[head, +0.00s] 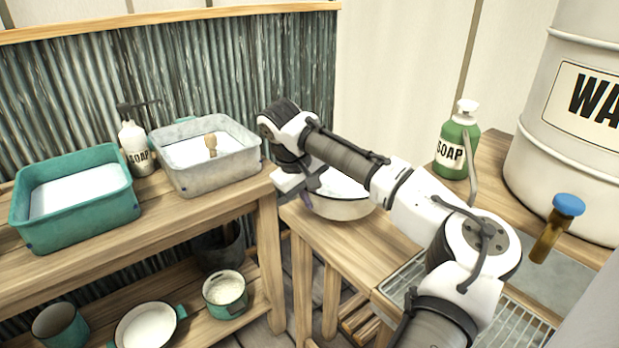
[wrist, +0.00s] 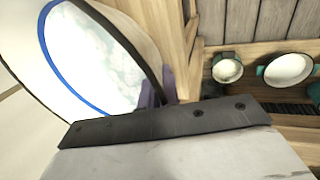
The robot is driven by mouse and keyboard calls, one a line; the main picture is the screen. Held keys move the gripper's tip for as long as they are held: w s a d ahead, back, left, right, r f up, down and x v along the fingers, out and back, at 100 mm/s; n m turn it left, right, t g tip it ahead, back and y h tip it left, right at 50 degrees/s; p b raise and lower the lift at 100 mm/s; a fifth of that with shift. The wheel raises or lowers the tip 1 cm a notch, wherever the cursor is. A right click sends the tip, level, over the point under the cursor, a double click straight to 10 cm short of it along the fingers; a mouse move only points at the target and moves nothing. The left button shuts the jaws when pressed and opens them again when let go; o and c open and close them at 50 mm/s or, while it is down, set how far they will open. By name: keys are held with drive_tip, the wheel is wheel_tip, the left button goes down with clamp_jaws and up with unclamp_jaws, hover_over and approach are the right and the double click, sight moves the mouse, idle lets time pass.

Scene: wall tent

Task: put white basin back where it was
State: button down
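The white basin (head: 345,207) is round and sits at the left end of the wooden side table, partly hidden behind my arm in the head view. In the wrist view the basin (wrist: 45,75) fills the upper left, with a blue line around its inside and a pale, cloudy interior. My gripper (head: 307,190) is at the basin's left rim. In the wrist view its purple fingers (wrist: 160,90) lie on both sides of the rim, close against it. I cannot tell whether the basin's base touches the table.
The wooden side table (head: 375,246) has a green soap bottle (head: 457,145) and a white water barrel (head: 550,120) to the right. The left bench holds a teal tub (head: 75,225), a white soap bottle (head: 135,148) and a grey tub (head: 225,180). Pots stand on the shelf below.

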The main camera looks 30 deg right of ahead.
drive_tip(key=shift+f, duration=2.4)
drive_tip(key=shift+f, duration=0.1)
drive_tip(key=c, duration=1.6)
unclamp_jaws()
drive_tip(key=shift+f, duration=0.1)
drive_tip(key=shift+c, duration=0.2)
